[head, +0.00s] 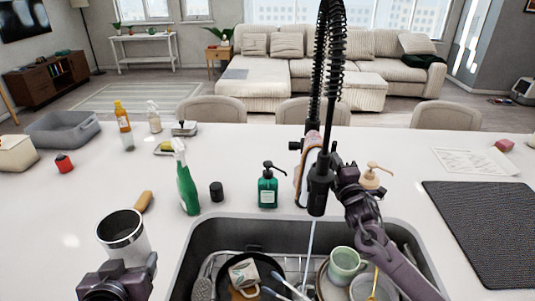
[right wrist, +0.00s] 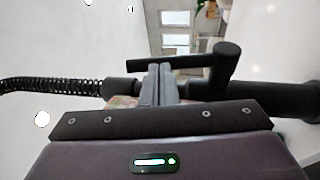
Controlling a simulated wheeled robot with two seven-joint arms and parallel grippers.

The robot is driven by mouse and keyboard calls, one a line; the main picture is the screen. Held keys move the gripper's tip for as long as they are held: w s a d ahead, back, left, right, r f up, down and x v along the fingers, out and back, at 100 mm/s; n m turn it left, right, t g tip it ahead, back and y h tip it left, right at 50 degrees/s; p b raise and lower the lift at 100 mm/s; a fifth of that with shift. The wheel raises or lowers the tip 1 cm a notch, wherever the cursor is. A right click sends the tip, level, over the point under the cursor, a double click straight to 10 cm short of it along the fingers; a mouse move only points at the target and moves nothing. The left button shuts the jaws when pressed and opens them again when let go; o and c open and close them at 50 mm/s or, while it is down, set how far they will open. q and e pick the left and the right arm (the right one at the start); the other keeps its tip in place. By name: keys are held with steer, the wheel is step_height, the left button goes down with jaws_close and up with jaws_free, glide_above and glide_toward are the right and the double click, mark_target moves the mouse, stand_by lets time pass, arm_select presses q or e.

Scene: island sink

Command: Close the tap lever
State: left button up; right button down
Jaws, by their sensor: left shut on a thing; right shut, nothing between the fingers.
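The black tap (head: 319,185) with a coiled spring hose stands behind the sink, and a thin stream of water (head: 309,245) falls from its spout into the sink. In the right wrist view the black tap lever (right wrist: 185,64) sticks out sideways from the tap body. My right gripper (head: 338,165) is shut and empty beside the tap; in the right wrist view its fingertips (right wrist: 160,70) are at the lever and seem to touch it.
The sink (head: 212,232) holds a pan, mugs, plates and a rack. A green spray bottle (head: 186,182), a green soap dispenser (head: 267,188) and a beige pump bottle (head: 371,176) stand behind it. A dark mat (head: 485,225) lies right. The counter's left middle is mostly clear.

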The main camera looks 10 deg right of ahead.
stand_by(0.3)
